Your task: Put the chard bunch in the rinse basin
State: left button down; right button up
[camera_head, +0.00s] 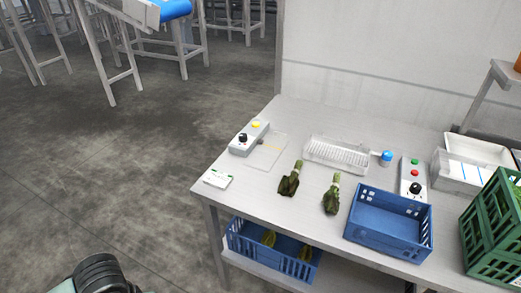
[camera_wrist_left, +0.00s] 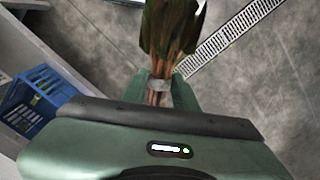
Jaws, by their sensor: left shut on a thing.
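My left gripper (camera_wrist_left: 160,88) is shut on a chard bunch (camera_wrist_left: 170,28) in the left wrist view. Its reddish stems and pale band lie between the green fingers, and its dark leaves point away toward the top edge. Behind it is the floor. In the head view this bunch is out of sight; only a dark rounded part of my arm shows at the bottom left. A white basin (camera_head: 480,150) at the table's far right may be the rinse basin, but I cannot tell for sure. My right gripper is in neither view.
The steel table (camera_head: 235,185) bears two leafy bunches (camera_head: 290,181) (camera_head: 332,197), an empty blue crate (camera_head: 385,240), a clear ribbed tray (camera_head: 337,153) and button boxes (camera_head: 249,138) (camera_head: 412,176). A green crate (camera_head: 490,255) stands at right. Another blue crate (camera_head: 295,268) is below.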

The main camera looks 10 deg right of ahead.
aim_at(335, 155)
jog(key=i+j+u, duration=0.2)
jog(key=u, duration=0.2)
jog(key=i+j+u, duration=0.35)
jog(key=i+u, duration=0.15)
jog(key=u, duration=0.25)
jog(key=i+u, duration=0.25)
jog(key=u, duration=0.15)
jog(key=i+z, duration=0.3)
jog(key=i, duration=0.25)
jog(key=i+j+z, duration=0.25)
jog(key=i, duration=0.3)
jog(key=i+j+z, duration=0.3)
jog(key=i, duration=0.2)
jog(key=i+l+z, duration=0.55)
jog(key=i+z, duration=0.25)
jog(key=z, duration=0.15)
jog(key=i+z, duration=0.45)
jog(key=i+j+z, duration=0.15)
jog(key=i+z, duration=0.55)
jog(key=i, duration=0.3)
jog(key=i+j+z, duration=0.2)
jog(key=i, duration=0.3)
jog(key=i+j+z, duration=0.25)
jog(key=i, duration=0.3)
jog(key=z, duration=2.45)
